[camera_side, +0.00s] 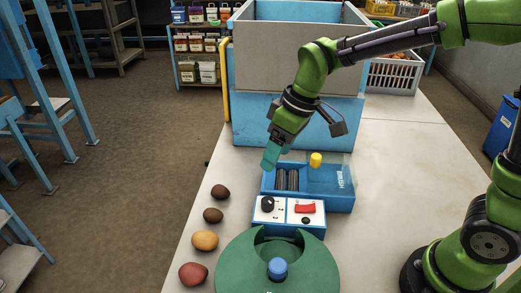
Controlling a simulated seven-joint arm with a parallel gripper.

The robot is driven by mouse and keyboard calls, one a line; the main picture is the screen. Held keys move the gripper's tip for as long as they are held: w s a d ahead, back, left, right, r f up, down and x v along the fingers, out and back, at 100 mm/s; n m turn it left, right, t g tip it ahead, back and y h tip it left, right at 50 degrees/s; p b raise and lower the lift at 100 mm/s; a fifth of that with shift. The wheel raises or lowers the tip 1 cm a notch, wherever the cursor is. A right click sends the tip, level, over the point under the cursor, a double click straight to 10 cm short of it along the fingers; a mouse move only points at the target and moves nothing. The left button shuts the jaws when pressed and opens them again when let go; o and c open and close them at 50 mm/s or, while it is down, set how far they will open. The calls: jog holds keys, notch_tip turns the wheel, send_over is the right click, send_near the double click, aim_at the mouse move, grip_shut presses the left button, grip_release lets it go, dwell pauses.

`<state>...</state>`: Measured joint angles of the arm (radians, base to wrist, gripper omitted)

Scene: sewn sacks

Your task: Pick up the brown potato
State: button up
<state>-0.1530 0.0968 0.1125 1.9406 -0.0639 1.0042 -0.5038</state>
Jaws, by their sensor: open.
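Several potatoes lie in a loose column along the left edge of the white table. Two are brown: a dark brown potato (220,191) at the back and another brown potato (213,215) just in front of it. Nearer the camera are a yellow-tan potato (205,240) and a reddish potato (193,273). I cannot tell for sure which of the two is the brown potato meant. My gripper (270,158) has teal fingers, points down and is open and empty. It is above the table, behind and to the right of the potatoes, apart from them.
In front are a control panel (289,212) and a green round device (235,268) with a blue knob. A large blue-grey bin (300,110) stands behind.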

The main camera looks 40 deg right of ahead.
jog(key=w+a+f+n+g, duration=0.1)
jog(key=w+a+f+n, duration=0.3)
jog(key=w+a+n, duration=0.2)
jog(key=n, duration=0.3)
send_over(215, 210)
jog(key=s+d, duration=0.1)
jog(key=d, duration=0.1)
jog(key=shift+y, duration=0.3)
notch_tip(215, 210, down, 8)
jog(key=shift+d+f, duration=0.1)
jog(key=shift+f, duration=0.1)
jog(key=shift+a+x, duration=0.15)
jog(key=shift+x, duration=1.45)
jog(key=shift+a+x, duration=0.15)
jog(key=shift+x, duration=1.45)
jog(key=shift+r, duration=0.15)
jog(key=c, duration=1.1)
